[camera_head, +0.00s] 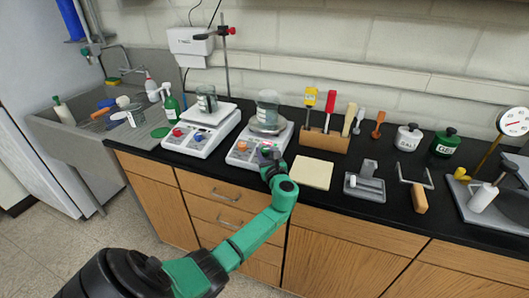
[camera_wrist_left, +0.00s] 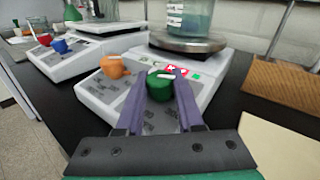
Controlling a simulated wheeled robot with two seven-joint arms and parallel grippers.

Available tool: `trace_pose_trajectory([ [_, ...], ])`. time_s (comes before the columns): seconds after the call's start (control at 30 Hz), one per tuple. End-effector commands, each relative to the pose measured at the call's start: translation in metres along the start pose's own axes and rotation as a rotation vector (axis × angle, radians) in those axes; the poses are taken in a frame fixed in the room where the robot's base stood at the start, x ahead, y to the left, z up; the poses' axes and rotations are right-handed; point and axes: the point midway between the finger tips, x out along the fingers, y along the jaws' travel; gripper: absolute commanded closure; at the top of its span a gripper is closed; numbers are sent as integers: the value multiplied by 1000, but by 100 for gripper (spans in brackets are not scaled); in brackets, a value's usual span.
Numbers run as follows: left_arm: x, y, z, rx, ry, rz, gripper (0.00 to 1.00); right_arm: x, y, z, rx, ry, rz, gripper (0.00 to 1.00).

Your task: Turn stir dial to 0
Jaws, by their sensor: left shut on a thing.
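A white hot-plate stirrer (camera_head: 249,160) stands near the counter's front edge with a glass beaker (camera_head: 268,104) on its round metal plate. Its front panel has an orange dial (camera_wrist_left: 114,67) and a green dial (camera_wrist_left: 159,87), each with a pale pointer. In the wrist view the green dial's pointer lies to the right. Labels are too small to read, so I cannot tell which dial is the stir dial by its text. My left gripper (camera_wrist_left: 161,88) is shut on the green dial, one purple finger on each side. In the head view the left gripper (camera_head: 268,154) hides the green dial.
A second white device (camera_head: 203,131) with a red dial (camera_wrist_left: 43,39) and a blue dial (camera_wrist_left: 60,46) stands to the left. A pale yellow pad (camera_head: 312,172) lies to the right. A wooden tool rack (camera_head: 321,141) stands behind the pad. A sink (camera_head: 88,133) is at far left.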

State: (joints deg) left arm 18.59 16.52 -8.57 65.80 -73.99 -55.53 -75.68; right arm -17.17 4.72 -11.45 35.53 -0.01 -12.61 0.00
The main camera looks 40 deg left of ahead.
Motion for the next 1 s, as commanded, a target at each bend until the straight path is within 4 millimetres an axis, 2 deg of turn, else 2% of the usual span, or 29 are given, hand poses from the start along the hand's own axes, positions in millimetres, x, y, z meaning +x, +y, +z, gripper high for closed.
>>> trace_pose_trajectory([
  [0.3,0,-1,0,-30,-2,135,100,12,-1,1,1,0,-1,31],
  [0.83,1,0,1,-35,-2,164,100,13,-3,1,2,1,-4,31],
  [0.87,1,0,1,-36,-2,164,60,13,-3,1,2,1,-4,31],
  [0.9,1,0,1,-36,-2,163,45,13,-3,1,2,1,-4,31],
  [0.93,1,0,1,-35,-2,163,34,13,-3,1,2,1,-4,31],
  [1.0,1,0,1,-35,-2,163,34,13,-3,1,2,1,-4,31],
])
